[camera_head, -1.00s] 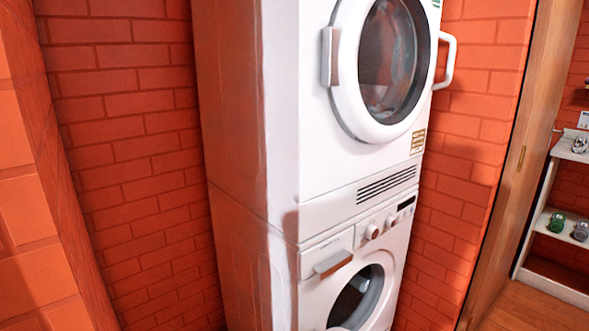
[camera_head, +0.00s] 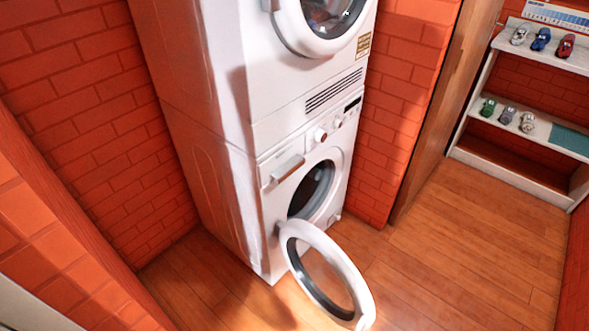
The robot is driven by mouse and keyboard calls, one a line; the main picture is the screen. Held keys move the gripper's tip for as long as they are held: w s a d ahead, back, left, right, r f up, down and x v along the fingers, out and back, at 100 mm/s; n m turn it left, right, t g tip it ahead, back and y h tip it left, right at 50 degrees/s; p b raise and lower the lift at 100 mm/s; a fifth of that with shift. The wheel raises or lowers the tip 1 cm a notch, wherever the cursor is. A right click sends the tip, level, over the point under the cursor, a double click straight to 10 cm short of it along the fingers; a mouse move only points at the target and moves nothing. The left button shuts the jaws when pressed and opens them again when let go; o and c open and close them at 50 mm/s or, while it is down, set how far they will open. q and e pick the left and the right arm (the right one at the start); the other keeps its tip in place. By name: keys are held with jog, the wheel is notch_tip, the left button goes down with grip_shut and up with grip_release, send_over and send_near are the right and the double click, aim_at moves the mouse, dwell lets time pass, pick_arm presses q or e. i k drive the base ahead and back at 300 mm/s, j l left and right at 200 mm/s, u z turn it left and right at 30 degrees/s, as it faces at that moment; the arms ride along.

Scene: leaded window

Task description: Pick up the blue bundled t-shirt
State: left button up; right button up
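No blue bundled t-shirt can be made out in the head view. A white washing machine (camera_head: 262,200) stands on the floor with its round door (camera_head: 362,297) swung open towards me. Its drum opening (camera_head: 312,190) is dark, and I cannot tell what is inside. A second white machine (camera_head: 225,60) is stacked on top, its round door (camera_head: 318,25) partly cut off by the top edge. Neither of my grippers is in view.
Orange brick walls (camera_head: 75,90) stand to the left and behind the machines. A wooden door edge (camera_head: 445,110) is to their right. A white shelf (camera_head: 520,165) with several toy cars is at the far right. The wooden floor (camera_head: 460,250) is clear at the lower right.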

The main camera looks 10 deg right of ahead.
aim_at(539, 43)
jog(key=z, duration=1.65)
jog(key=i+u, duration=0.1)
jog(key=u, duration=0.4)
jog(key=i+l+u, duration=0.15)
jog(key=u, duration=0.35)
jog(key=l+u, duration=0.1)
jog(key=u, duration=0.35)
jog(key=i+l+u, duration=0.15)
jog(key=u, duration=0.35)
jog(key=l+u, duration=0.2)
jog(key=u, duration=0.3)
jog(key=l+u, duration=0.15)
jog(key=l, duration=0.85)
jog(key=l+u, duration=0.15)
jog(key=l, duration=1.7)
jog(key=i+l, duration=0.1)
jog(key=l, duration=0.85)
jog(key=l+z, duration=0.1)
jog(key=l, duration=0.8)
